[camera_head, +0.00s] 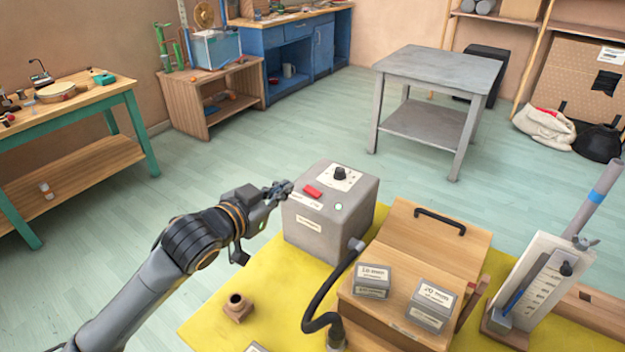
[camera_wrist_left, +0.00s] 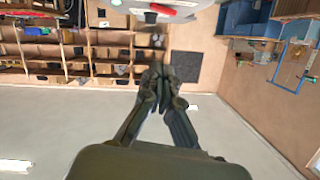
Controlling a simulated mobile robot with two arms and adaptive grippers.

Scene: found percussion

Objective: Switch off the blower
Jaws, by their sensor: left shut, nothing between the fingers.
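The blower appears to be the grey box (camera_head: 318,235) on the yellow mat (camera_head: 215,318). Its top carries a red switch (camera_head: 312,192), a black knob (camera_head: 340,173) on a white dial plate and a small pale round light (camera_head: 338,207). A black hose (camera_head: 326,290) runs from its side. My left gripper (camera_head: 287,187) is shut and empty, its tips close to the box's upper left edge, left of the red switch; contact cannot be told. In the left wrist view, the shut fingers (camera_wrist_left: 155,76) point toward a red part (camera_wrist_left: 163,10) at the top edge. My right gripper is not in view.
A wooden case (camera_head: 425,237) with labelled grey blocks (camera_head: 372,281) stands right of the box. A white gauge board (camera_head: 540,285) is further right. A small brown fitting (camera_head: 238,307) lies on the mat. A grey table (camera_head: 435,66) stands behind, with open floor between.

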